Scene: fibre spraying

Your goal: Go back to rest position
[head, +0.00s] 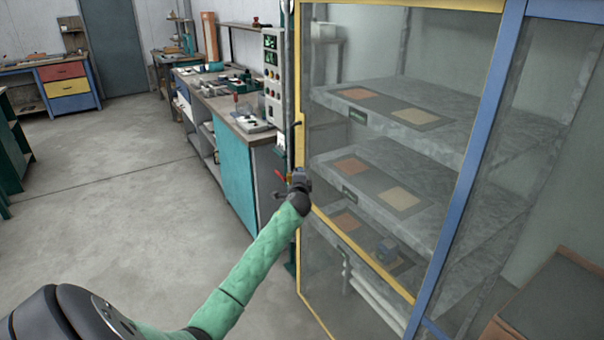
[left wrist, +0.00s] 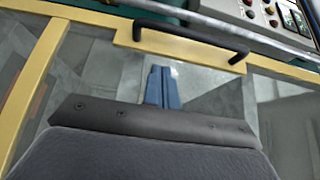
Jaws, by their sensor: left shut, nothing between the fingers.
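My left gripper (head: 299,180) is at the end of my green-sleeved arm, in front of the left edge of a glazed cabinet door. Its blue-grey fingers (left wrist: 162,87) are shut together with nothing between them in the left wrist view. The door has a yellow frame (head: 297,150) and appears closed. A black door handle (left wrist: 190,38) lies just beyond the fingertips in the left wrist view, apart from them. My right gripper is in neither view.
Behind the glass are grey shelves (head: 440,150) with orange and beige panels. A control box (head: 273,75) and a workbench with a teal side (head: 232,180) stand left of the cabinet. A brown box (head: 560,300) is at lower right. The concrete floor (head: 100,200) at left is clear.

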